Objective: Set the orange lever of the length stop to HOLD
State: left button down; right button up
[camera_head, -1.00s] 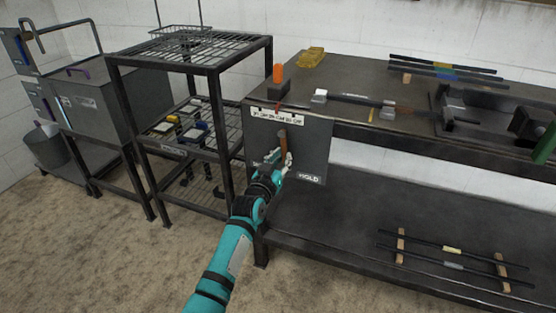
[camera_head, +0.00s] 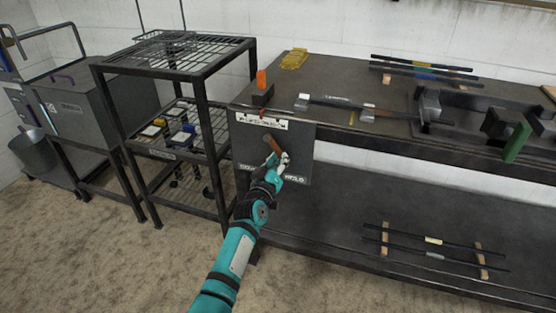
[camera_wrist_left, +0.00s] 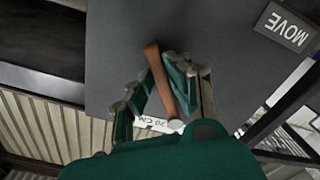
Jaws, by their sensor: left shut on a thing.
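The length stop's dark panel (camera_head: 300,143) hangs at the left end of the bench front. Its brownish-orange lever (camera_head: 273,145) slants from upper left down to the right into my left gripper (camera_head: 277,163). In the left wrist view the lever (camera_wrist_left: 157,75) lies between the two fingers of the gripper (camera_wrist_left: 158,92), which is shut on it. The HOLD plate (camera_head: 295,179) is just right of the gripper, partly covered. A MOVE plate (camera_wrist_left: 287,27) shows at the upper right of the wrist view. The right gripper is not in view.
A dark bench (camera_head: 340,75) carries an orange upright piece (camera_head: 261,79), a clamped rod (camera_head: 335,102) and a green block (camera_head: 516,142). A wire rack (camera_head: 204,75) stands close left of the panel. Rods lie on the lower shelf (camera_head: 330,205). The floor in front is clear.

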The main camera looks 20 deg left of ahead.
pick_arm(q)
jog(key=shift+r, duration=0.1)
jog(key=c, duration=1.3)
grip_release()
jog(key=shift+s, duration=0.1)
jog(key=s, duration=1.1)
jog(key=shift+s+a, duration=0.15)
jog(key=shift+s, duration=0.25)
